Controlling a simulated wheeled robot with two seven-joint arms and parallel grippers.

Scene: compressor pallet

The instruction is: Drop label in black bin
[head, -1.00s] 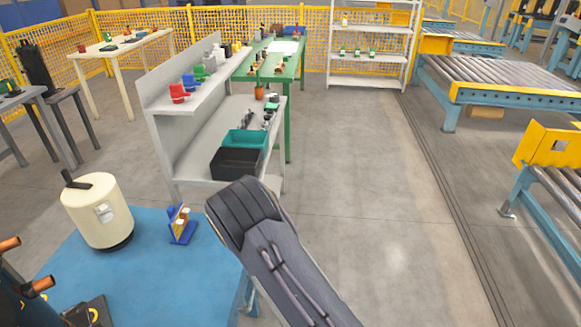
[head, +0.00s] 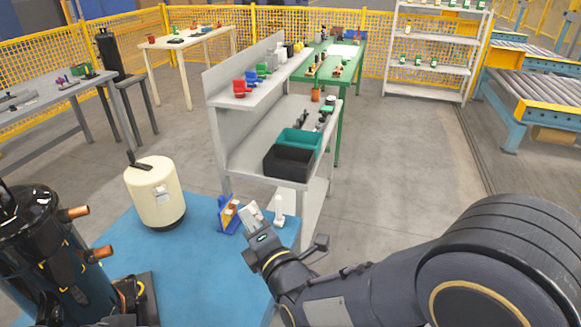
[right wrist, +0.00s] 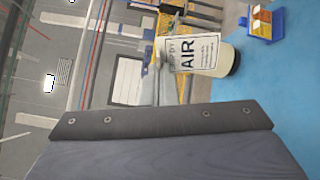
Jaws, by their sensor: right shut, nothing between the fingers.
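A white label printed "AIR" (right wrist: 196,55) shows on the cream tank (right wrist: 226,56) in the right wrist view. In the head view the tank (head: 155,192) stands on the blue surface with a small white patch on its side. My right gripper (head: 251,214) is shut and empty, above the blue surface beside a small blue holder (head: 226,216). The black bin is beyond it. My left gripper is not in view.
The teal bin (head: 300,140) adjoins the black bin. A pale upright piece (head: 279,209) is just right of my right gripper. A black compressor with copper pipes (head: 45,245) stands at left. The floor right of the grey bench is clear.

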